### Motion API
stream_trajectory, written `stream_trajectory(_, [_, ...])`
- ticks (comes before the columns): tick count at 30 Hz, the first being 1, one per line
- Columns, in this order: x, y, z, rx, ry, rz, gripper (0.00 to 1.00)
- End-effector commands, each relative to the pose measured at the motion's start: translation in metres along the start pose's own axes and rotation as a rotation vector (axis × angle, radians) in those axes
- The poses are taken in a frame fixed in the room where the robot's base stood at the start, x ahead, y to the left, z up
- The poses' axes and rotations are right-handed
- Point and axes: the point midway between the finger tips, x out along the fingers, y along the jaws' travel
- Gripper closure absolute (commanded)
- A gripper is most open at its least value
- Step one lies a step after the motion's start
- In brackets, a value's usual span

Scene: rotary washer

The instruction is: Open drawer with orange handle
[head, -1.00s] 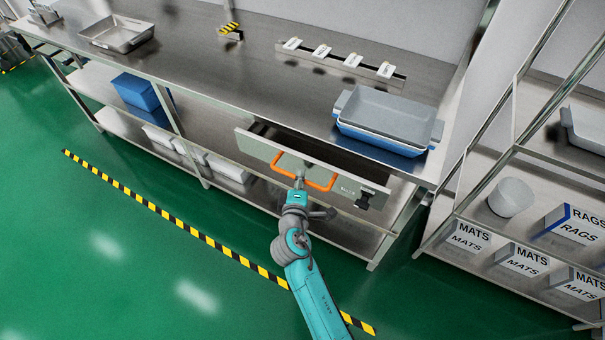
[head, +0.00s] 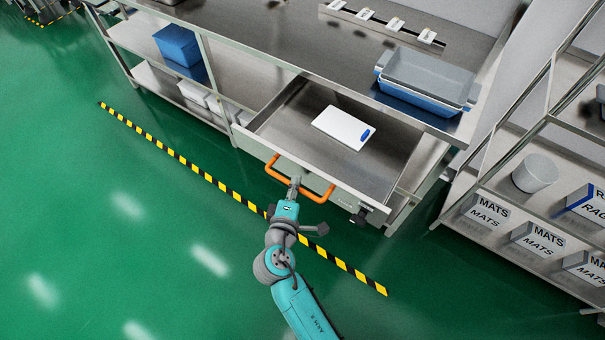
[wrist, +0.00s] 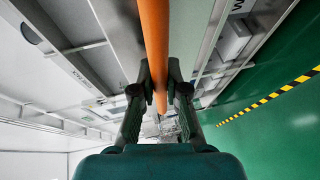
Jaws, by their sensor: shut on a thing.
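The steel drawer (head: 282,129) under the bench stands pulled far out, its interior open to view. A white board with a blue oval mark (head: 343,128) lies inside it. The orange handle (head: 318,195) is on the drawer's front. My gripper (head: 296,183) is at the middle of this handle. In the wrist view, the orange handle (wrist: 154,40) runs between the two dark fingers of my gripper (wrist: 160,88), which are shut on it. The exact finger contact is small in the head view.
Blue and grey trays (head: 426,82) sit on the bench top (head: 290,40) above the drawer. A black latch-like part (head: 360,216) is on the drawer front's right. A shelf rack with boxes (head: 540,240) stands at right. Green floor (head: 120,230) is clear at left.

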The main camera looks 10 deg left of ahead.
Motion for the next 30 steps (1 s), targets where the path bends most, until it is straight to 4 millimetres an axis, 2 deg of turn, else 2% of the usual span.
stream_trajectory(6, [-0.0096,-0.0031,-0.0038,0.0,0.0,-0.002,1.0])
stream_trajectory(17, [-0.0101,-0.0033,-0.0039,0.0,0.0,-0.002,1.0])
stream_trajectory(18, [-0.0101,-0.0033,-0.0039,0.0,0.0,-0.002,0.77])
stream_trajectory(20, [-0.01,-0.0031,-0.004,0.0,0.0,-0.002,0.62])
stream_trajectory(30, [-0.0114,-0.0026,-0.0043,0.0,0.0,-0.001,0.61])
